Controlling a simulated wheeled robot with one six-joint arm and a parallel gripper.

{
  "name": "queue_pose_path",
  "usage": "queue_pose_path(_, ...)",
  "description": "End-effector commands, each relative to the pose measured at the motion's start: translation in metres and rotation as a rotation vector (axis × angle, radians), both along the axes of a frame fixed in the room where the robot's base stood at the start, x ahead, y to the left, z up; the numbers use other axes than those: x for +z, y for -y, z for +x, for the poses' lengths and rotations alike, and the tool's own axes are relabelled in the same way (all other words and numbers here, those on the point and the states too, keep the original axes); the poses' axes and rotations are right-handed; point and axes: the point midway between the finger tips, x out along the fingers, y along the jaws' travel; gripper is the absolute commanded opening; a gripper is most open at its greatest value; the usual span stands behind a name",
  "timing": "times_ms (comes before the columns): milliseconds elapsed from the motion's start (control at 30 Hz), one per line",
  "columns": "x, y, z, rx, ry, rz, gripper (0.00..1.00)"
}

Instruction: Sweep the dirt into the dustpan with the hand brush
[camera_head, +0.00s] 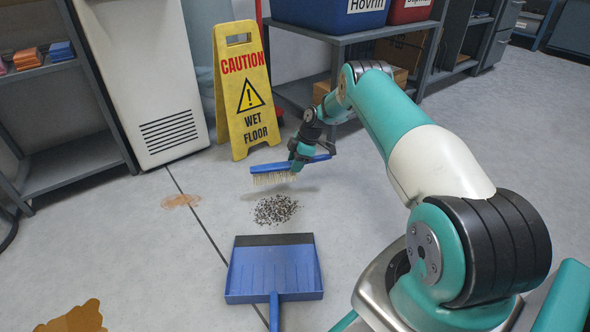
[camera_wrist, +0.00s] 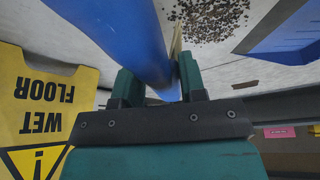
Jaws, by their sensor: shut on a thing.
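My gripper (camera_wrist: 158,85) is shut on the blue hand brush (camera_head: 267,167), whose handle passes between the fingers in the wrist view (camera_wrist: 125,30). In the head view the brush is held above the floor on the far side of the dirt, with its pale bristles pointing down. The dirt (camera_head: 275,209) is a pile of dark and light specks on the grey floor; it also shows in the wrist view (camera_wrist: 208,18). The blue dustpan (camera_head: 272,270) lies flat on the near side of the pile, its dark lip facing the dirt and its handle towards me.
A yellow wet-floor sign (camera_head: 246,90) stands just behind the brush. A brown stain (camera_head: 181,201) is left of the dirt, and another (camera_head: 76,318) is at the bottom left. A grey shelf (camera_head: 75,160) stands left. A rack with a blue bin (camera_head: 325,14) stands behind.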

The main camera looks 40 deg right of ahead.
Motion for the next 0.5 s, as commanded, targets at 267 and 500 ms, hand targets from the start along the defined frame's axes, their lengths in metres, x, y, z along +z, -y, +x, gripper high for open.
queue_pose_path(267, -0.029, 0.000, 0.000, 0.002, 0.001, 0.000, 0.05)
queue_pose_path(500, -0.060, 0.000, 0.000, 0.001, 0.001, -0.001, 0.05)
